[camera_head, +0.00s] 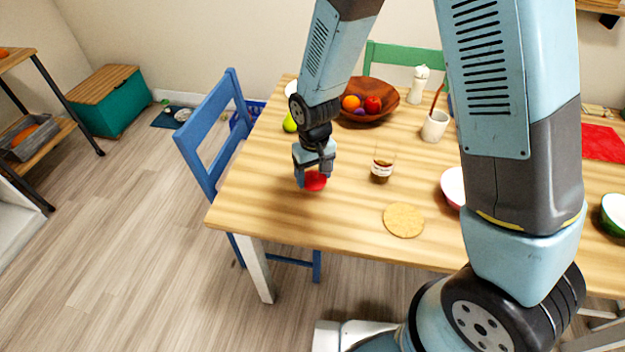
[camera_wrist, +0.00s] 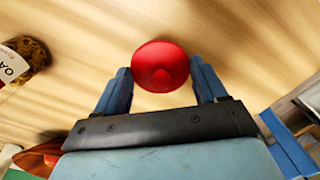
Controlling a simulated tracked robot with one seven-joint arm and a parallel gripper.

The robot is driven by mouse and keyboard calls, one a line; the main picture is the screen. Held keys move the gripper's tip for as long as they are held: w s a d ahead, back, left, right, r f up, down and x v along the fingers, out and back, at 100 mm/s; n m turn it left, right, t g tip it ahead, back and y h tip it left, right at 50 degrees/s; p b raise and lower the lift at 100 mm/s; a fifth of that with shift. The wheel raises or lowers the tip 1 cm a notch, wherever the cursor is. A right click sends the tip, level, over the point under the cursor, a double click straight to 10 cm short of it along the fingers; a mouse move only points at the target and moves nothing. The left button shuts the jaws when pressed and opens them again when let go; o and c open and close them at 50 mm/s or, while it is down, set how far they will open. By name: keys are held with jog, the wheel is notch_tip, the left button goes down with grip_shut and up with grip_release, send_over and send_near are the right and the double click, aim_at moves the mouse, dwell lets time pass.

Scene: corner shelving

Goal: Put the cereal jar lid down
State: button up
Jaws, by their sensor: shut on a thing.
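The cereal jar lid (camera_wrist: 160,62) is red and round with a raised knob, seen between my gripper's fingers in the wrist view. In the head view the lid (camera_head: 315,182) shows as a red shape under my gripper (camera_head: 314,172), close to the wooden table (camera_head: 262,190). My gripper (camera_wrist: 160,88) is shut on the lid. Whether the lid touches the table cannot be told. A jar with dark contents and a white label (camera_head: 382,168) stands to the right of my gripper; part of it also shows at the wrist view's left edge (camera_wrist: 14,66).
A round tan mat (camera_head: 404,220) lies right of the lid. A brown fruit bowl (camera_head: 392,114) and a white cup (camera_head: 434,127) stand behind. A green fruit (camera_head: 290,123) is behind my gripper. The table's left front area is clear. A blue chair (camera_head: 212,125) stands at the left edge.

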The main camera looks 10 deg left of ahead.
aim_at(311, 178)
jog(key=shift+a+f, duration=0.3)
jog(key=shift+f, duration=0.05)
jog(key=shift+w+f, duration=0.1)
jog(key=shift+f, duration=1.45)
jog(key=shift+f, duration=0.1)
jog(key=o, duration=1)
notch_tip(311, 178, up, 12)
jog(key=shift+r, duration=0.15)
